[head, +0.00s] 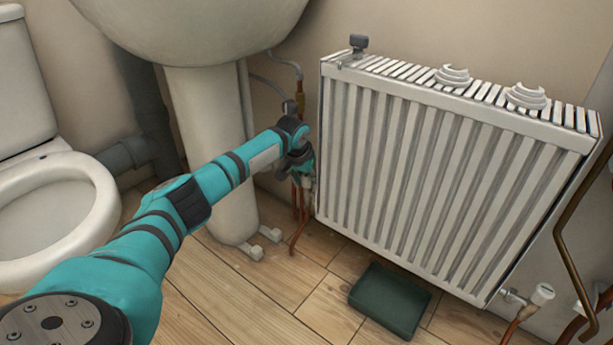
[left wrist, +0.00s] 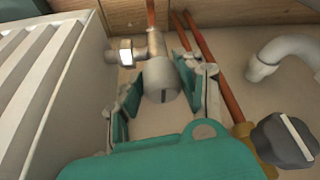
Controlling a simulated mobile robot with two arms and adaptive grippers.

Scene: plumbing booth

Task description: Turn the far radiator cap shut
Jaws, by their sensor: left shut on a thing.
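In the head view my left gripper (head: 304,174) is at the left edge of the white radiator (head: 420,170) and mostly hides the cap. The valve body (left wrist: 132,52) joins the radiator's side. How far the cap is turned cannot be told. My right gripper is not in view.
A near white cap (head: 542,293) sits at the radiator's lower right. A dark-handled valve (left wrist: 284,140) and copper pipes (left wrist: 196,48) are close to my left gripper. The sink pedestal (head: 210,140) stands left of the radiator. A green box (head: 389,300) lies on the floor.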

